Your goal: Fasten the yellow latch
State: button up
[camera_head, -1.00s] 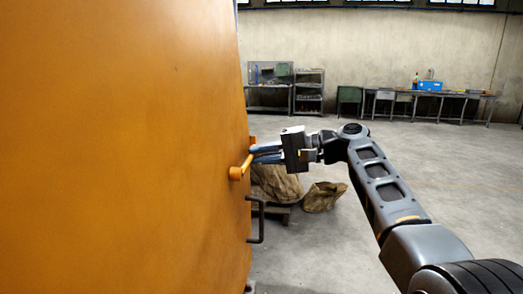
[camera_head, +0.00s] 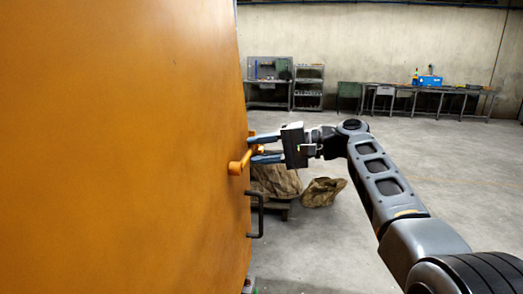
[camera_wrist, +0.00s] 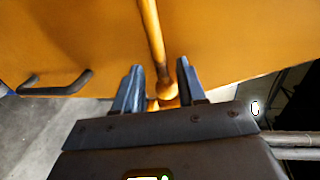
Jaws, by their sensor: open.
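The yellow latch (camera_head: 240,166) is an orange-yellow bar handle at the right edge of the large orange panel. In the wrist view the latch (camera_wrist: 153,32) runs from the top of the picture to a rounded end near my fingers. My gripper (camera_head: 252,151) is open at the latch, with one finger above and one below part of it. In the wrist view my gripper (camera_wrist: 160,64) has its fingers on either side of the latch end, with gaps visible. I cannot tell whether either finger touches it.
The orange panel (camera_head: 120,140) fills the left side. A dark pull handle (camera_head: 259,216) juts out below the latch. Brown sacks (camera_head: 323,191) lie behind, one on a low pallet. The floor to the right is open; benches (camera_head: 420,98) stand at the far wall.

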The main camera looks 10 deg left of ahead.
jog(key=d+r+b, duration=0.1)
jog(key=d, duration=0.6)
jog(key=shift+s+d+r, duration=0.2)
jog(key=shift+d+r, duration=0.05)
jog(key=shift+d, duration=0.05)
